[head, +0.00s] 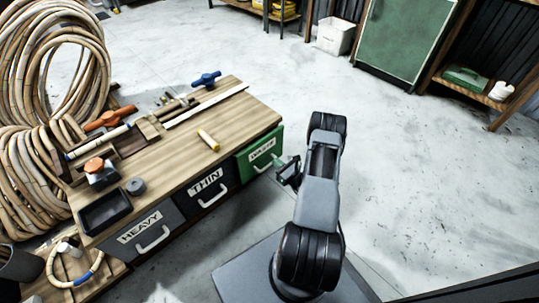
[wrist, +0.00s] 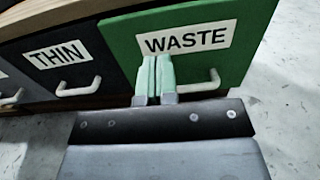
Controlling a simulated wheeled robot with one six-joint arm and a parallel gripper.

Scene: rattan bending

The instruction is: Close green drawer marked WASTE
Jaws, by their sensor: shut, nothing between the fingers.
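The green drawer (head: 246,165) has a white WASTE label and a pale bar handle. It is at the right end of the wooden workbench (head: 188,160). Its front looks flush or nearly flush with the bench front; I cannot tell whether a small gap is left. In the wrist view the green drawer (wrist: 120,40) fills the upper right, with its handle (wrist: 203,84) below the label. My gripper (head: 280,167) is shut and empty in front of the drawer. In the wrist view its pale green fingers (wrist: 155,62) hide the handle's left end; contact is unclear.
The dark THIN drawer (head: 220,184) and the HEAVY drawer (head: 130,250) are left of it, both with bar handles. Tools and a black tray (head: 104,213) lie on the bench. Rattan coils (head: 60,60) stand at the left. The floor (head: 420,170) to the right is clear.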

